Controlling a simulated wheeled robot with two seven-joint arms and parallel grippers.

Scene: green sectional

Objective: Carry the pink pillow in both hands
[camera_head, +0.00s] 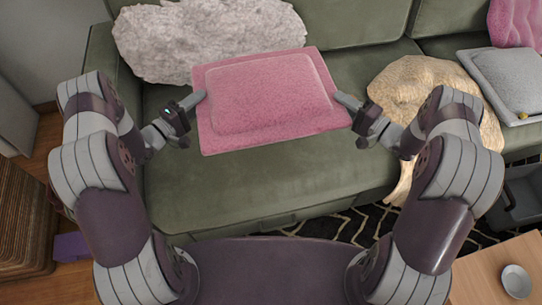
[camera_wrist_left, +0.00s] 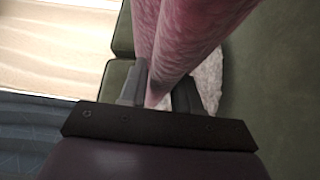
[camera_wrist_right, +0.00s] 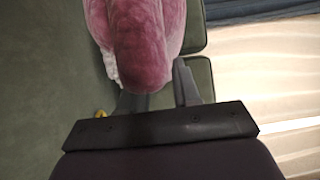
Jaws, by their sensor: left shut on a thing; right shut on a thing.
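The pink pillow (camera_head: 268,98) is held level between my two grippers, in front of the green sofa seat in the head view. My left gripper (camera_head: 198,97) is shut on its left edge. My right gripper (camera_head: 342,98) is shut on its right edge. In the left wrist view the pillow (camera_wrist_left: 180,40) rises from between the fingers (camera_wrist_left: 158,95). In the right wrist view the pillow (camera_wrist_right: 143,50) fills the space above the fingers (camera_wrist_right: 155,90) and hides part of them.
The green sofa (camera_head: 250,190) spans the view. A grey cushion (camera_head: 505,78) lies further right. A wooden table (camera_head: 480,270) with a bowl (camera_head: 516,281) is at lower right.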

